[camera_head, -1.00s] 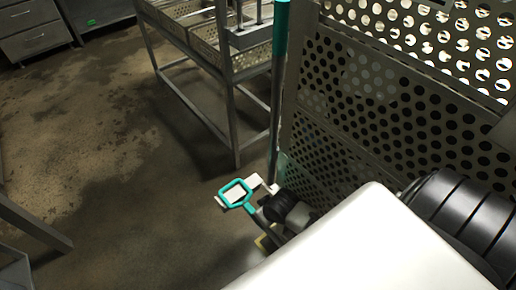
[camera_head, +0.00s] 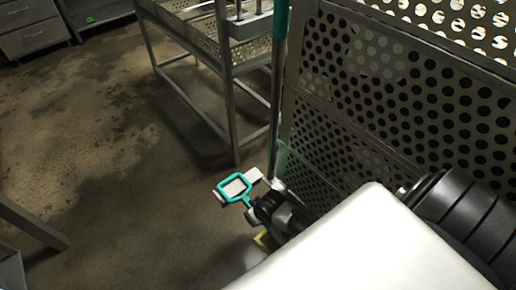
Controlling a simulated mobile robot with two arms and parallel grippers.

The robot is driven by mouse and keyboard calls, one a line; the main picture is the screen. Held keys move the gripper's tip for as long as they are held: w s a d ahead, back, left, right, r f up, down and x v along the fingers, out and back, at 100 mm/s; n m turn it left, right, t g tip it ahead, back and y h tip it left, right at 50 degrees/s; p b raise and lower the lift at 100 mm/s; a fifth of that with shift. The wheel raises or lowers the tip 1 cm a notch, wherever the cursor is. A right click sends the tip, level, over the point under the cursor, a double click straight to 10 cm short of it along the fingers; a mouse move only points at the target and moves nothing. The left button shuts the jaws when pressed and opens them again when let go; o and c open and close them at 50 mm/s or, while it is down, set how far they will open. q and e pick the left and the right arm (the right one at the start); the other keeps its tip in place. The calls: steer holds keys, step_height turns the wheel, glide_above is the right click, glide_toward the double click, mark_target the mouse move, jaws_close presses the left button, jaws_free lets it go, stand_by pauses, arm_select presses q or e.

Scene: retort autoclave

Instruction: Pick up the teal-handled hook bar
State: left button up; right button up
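The hook bar (camera_head: 275,100) stands nearly upright beside the perforated metal panel, with a teal grip (camera_head: 281,30) at the top edge of the view. Its grey shaft runs down to my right gripper (camera_head: 247,183), whose white and black parts show low in the middle. A teal rectangular loop (camera_head: 235,188) overlaps the gripper; I cannot tell what it belongs to. The shaft's lower end meets the gripper in the picture, but whether the fingers hold it is unclear. My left gripper is not in view.
A perforated metal panel (camera_head: 340,160) fills the right side, close to my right gripper. A metal rack (camera_head: 232,115) with shelves stands behind. Bare stained floor (camera_head: 90,150) lies open at the left. Grey drawers (camera_head: 35,40) stand at the far left.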

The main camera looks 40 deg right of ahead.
steer(key=shift+f, duration=0.25)
jaws_close()
steer(key=shift+w+r, duration=0.1)
steer(key=shift+w, duration=0.05)
steer(key=shift+r, duration=0.1)
stand_by(0.4)
